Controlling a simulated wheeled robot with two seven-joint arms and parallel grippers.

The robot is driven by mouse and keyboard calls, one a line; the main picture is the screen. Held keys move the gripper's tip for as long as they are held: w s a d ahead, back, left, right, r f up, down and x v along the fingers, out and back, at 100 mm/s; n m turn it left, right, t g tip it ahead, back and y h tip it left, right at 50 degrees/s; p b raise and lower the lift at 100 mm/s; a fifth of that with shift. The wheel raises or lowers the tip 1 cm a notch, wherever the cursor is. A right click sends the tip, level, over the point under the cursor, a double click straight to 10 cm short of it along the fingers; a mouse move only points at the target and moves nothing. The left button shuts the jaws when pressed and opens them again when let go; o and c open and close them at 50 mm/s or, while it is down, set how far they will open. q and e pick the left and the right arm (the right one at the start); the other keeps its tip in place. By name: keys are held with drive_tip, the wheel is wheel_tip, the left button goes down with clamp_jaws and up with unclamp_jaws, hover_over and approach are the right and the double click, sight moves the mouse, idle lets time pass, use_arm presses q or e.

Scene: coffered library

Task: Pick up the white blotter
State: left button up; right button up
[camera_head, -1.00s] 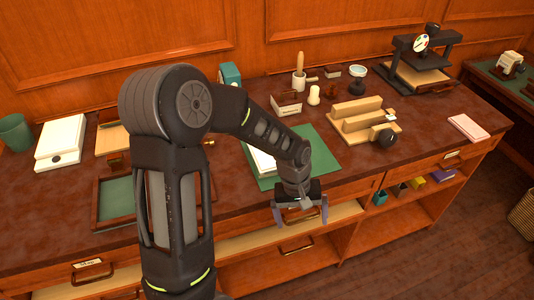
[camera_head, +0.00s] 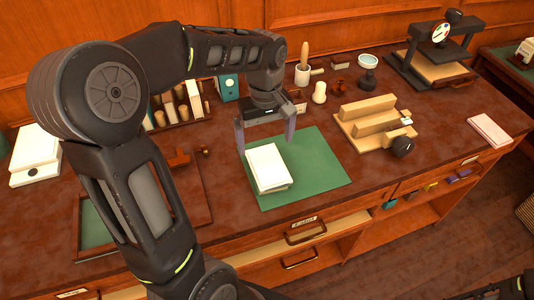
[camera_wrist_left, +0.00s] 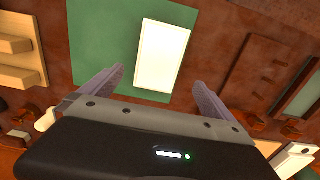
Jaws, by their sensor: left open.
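A white, flat, pad-like block (camera_head: 268,168) lies on a green mat (camera_head: 318,170) on the desk; no other thing here is plainly a white blotter. It also shows in the left wrist view (camera_wrist_left: 162,55), on the green mat. My left gripper (camera_head: 266,142) is open and empty at the block's back edge, its fingers pointing down. In the left wrist view the two fingertips (camera_wrist_left: 158,78) are spread wider than the block, one towards each side. I cannot tell the height gap between them. My right gripper does not show.
A wooden block holder (camera_head: 372,125) stands right of the mat. A pink pad (camera_head: 490,131) lies far right. The mat's right part is bare.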

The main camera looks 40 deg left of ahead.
sight(267, 163)
use_arm(q)
drive_tip(key=shift+s+d+r, duration=0.15)
drive_tip(key=shift+s+d, duration=0.05)
drive_tip(key=shift+w+f, duration=0.1)
drive_tip(key=shift+f, duration=1.25)
drive_tip(key=shift+w+f+p, duration=0.15)
drive_tip(key=shift+f+p, duration=0.65)
drive_tip(key=shift+f, duration=1.85)
drive_tip(key=c, duration=1.3)
drive_tip(key=shift+r, duration=0.1)
wheel_tip(267, 163, up, 10)
drive_tip(key=shift+f+b, duration=0.1)
drive_tip(key=shift+b, duration=0.55)
